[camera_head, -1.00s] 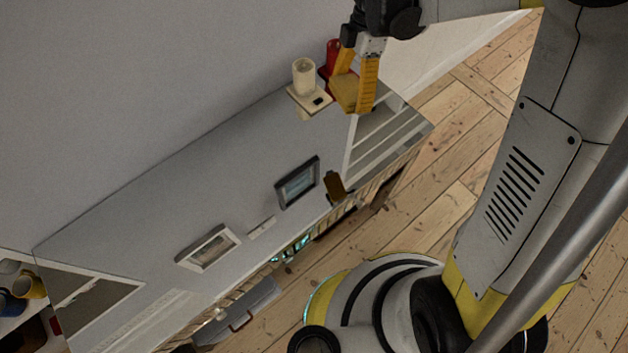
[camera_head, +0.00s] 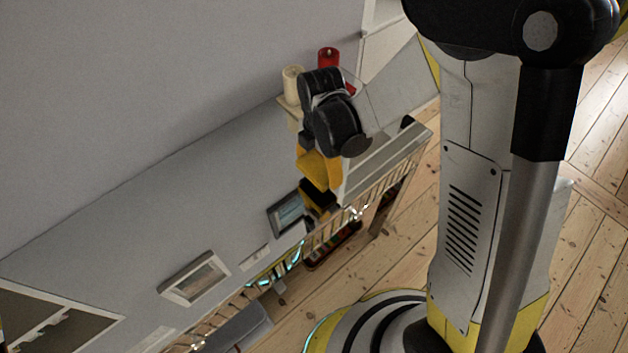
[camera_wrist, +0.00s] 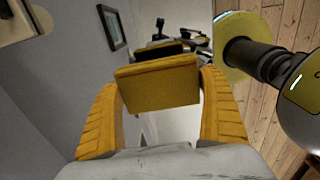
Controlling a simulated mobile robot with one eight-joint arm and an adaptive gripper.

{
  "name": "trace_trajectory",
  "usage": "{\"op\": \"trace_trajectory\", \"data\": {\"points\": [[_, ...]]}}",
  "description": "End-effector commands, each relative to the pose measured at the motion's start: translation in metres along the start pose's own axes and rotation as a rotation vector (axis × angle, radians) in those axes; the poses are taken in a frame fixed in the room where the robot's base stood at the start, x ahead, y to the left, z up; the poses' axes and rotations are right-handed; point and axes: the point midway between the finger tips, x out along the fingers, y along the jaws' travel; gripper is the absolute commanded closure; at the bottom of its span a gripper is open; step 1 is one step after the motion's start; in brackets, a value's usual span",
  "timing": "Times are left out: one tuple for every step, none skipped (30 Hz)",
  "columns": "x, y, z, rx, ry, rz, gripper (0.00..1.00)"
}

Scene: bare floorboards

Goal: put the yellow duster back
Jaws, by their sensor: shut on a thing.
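My gripper (camera_head: 318,172) is shut on the yellow duster (camera_head: 312,168), a flat yellow block. The wrist view shows the duster (camera_wrist: 158,84) gripped between the two ridged yellow fingers. In the head view my wrist and fingers partly cover it. The duster is above the front part of the grey top (camera_head: 200,185), right of a dark picture frame. A dark and yellow object (camera_head: 312,199) lies just below it in the head view. In the wrist view a dark block with a yellow edge shows right behind the duster. I cannot tell whether they touch.
A cream candle (camera_head: 291,84) and a red candle (camera_head: 328,58) stand at the back by the wall. A dark frame (camera_head: 286,213) and a pale frame (camera_head: 195,278) are on the grey top. Floorboards (camera_head: 395,240) lie open beyond its front edge.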

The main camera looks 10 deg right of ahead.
Motion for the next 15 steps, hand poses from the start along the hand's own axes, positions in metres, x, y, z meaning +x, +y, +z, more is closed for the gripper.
{"op": "trace_trajectory", "data": {"points": [[0.005, 0.004, -0.004, -0.001, 0.0, 0.0, 0.43], [0.006, 0.006, -0.005, 0.0, 0.0, 0.0, 0.43], [0.007, 0.007, -0.007, 0.0, 0.0, 0.0, 0.43], [0.007, 0.008, -0.008, 0.0, 0.0, 0.0, 0.43], [0.009, 0.008, -0.008, 0.001, 0.0, 0.0, 0.43], [0.012, 0.009, -0.008, 0.001, 0.0, 0.0, 0.43], [0.016, 0.009, -0.008, 0.001, 0.0, 0.0, 0.43], [0.02, 0.009, -0.008, 0.001, 0.0, 0.0, 0.43], [0.027, 0.008, -0.008, 0.002, 0.0, 0.0, 0.43], [0.032, 0.008, -0.008, 0.002, 0.0, 0.0, 0.43], [0.038, 0.008, -0.008, 0.002, 0.0, 0.0, 0.43], [0.044, 0.008, -0.007, 0.002, 0.0, 0.0, 0.43], [0.046, 0.008, -0.007, 0.002, 0.0, 0.0, 0.43], [0.048, 0.008, -0.007, 0.002, 0.0, 0.0, 0.43], [0.048, 0.008, -0.007, 0.002, 0.0, 0.0, 0.43]]}}
